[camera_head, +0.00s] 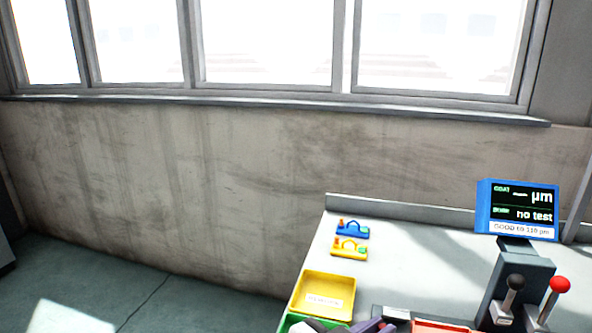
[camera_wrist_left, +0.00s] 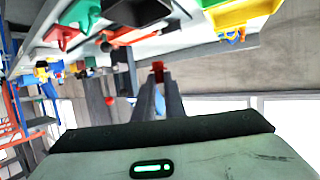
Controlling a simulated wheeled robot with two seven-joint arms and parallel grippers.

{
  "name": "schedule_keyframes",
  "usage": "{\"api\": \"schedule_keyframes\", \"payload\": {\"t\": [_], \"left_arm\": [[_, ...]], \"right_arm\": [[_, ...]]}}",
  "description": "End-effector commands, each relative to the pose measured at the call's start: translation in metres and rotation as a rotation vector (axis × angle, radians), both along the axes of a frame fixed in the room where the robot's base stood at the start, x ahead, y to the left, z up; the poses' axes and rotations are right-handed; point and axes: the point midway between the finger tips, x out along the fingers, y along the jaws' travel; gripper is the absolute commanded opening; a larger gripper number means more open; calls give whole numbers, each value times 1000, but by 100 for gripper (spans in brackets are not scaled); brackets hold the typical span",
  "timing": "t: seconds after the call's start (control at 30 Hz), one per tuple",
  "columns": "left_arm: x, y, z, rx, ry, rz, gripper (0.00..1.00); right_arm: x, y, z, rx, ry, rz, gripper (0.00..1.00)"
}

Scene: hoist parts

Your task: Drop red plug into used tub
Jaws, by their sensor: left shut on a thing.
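My left gripper (camera_wrist_left: 157,82) is shut on a small red plug (camera_wrist_left: 158,66), which shows between its fingertips in the left wrist view. In the head view only a dark part of this gripper (camera_head: 372,326) shows at the bottom edge. A yellow tub (camera_head: 325,283) with a white label stands near the bench's left edge; the label is too small to read. A green tub (camera_head: 288,323) and an orange-red tub (camera_head: 432,327) are cut off by the bottom edge. I cannot tell which tub is the used one. My right gripper is not in view.
The grey bench (camera_head: 420,240) holds a blue part (camera_head: 352,229) and a yellow part (camera_head: 349,248) behind the yellow tub. A blue-framed display (camera_head: 518,209) reads "no test". A grey box with black and red-knobbed levers (camera_head: 520,290) stands at right. The bench middle is clear.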

Motion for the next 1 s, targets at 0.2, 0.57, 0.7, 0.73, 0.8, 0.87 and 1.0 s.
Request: {"api": "schedule_keyframes", "payload": {"t": [0.2,0.57,0.7,0.73,0.8,0.87,1.0], "left_arm": [[0,0,1,-1,-1,0,29],[-2,2,2,0,0,1,32],[-12,13,8,0,-2,1,32],[-16,17,9,0,-2,1,32],[-25,27,14,1,-2,0,32],[-34,35,19,-1,-2,1,32],[-51,53,28,0,0,0,32]], "right_arm": [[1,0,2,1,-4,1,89],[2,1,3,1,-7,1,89],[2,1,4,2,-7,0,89],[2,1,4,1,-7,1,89],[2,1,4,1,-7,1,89],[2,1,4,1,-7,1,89],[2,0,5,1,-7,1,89]]}}
